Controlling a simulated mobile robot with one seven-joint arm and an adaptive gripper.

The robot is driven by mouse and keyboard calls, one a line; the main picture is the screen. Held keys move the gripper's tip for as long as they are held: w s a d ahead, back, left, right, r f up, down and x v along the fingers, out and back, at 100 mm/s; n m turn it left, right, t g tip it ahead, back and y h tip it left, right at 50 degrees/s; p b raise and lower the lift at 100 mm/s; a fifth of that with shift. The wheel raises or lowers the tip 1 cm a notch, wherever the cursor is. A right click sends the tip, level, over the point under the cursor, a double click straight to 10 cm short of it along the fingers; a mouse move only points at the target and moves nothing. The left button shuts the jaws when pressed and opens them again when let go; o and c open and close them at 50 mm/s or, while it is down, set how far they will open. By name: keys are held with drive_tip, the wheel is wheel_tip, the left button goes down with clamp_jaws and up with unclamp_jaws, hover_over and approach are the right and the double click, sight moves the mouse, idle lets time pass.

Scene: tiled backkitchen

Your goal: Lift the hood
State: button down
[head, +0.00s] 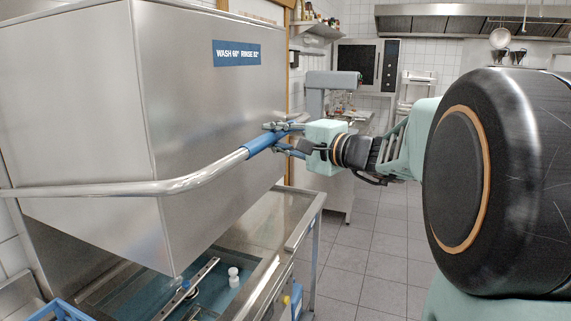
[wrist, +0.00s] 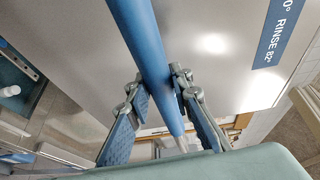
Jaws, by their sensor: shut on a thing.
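The hood (head: 210,110) is a large stainless steel box with a blue wash and rinse label (head: 236,53). It is raised above the machine's wash bed, with a gap below its lower edge. A steel bar handle (head: 190,183) runs around its front and side, with a blue grip sleeve (head: 262,143). My gripper (head: 285,138) is shut on the blue sleeve at the hood's right side. In the wrist view the blue sleeve (wrist: 150,50) passes between the two fingers, with the hood's steel wall (wrist: 210,45) behind it.
Below the hood is the open wash bed (head: 205,285) with a small white object (head: 233,277) in it. A blue rack (head: 62,310) shows at lower left. A steel table edge (head: 300,225) runs beside it. Tiled floor (head: 375,245) is clear at right.

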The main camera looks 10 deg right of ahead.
drive_tip(key=r, duration=0.2)
drive_tip(key=a+r, duration=0.1)
drive_tip(key=r, duration=0.1)
drive_tip(key=w+r+p, duration=0.1)
drive_tip(key=r, duration=0.1)
drive_tip(key=shift+a+r, duration=0.35)
drive_tip(key=shift+r, duration=0.7)
drive_tip(key=c, duration=2.2)
unclamp_jaws()
drive_tip(key=o, duration=0.5)
drive_tip(key=shift+w+a, duration=0.1)
drive_tip(key=shift+f, duration=0.15)
drive_tip(key=shift+f, duration=0.15)
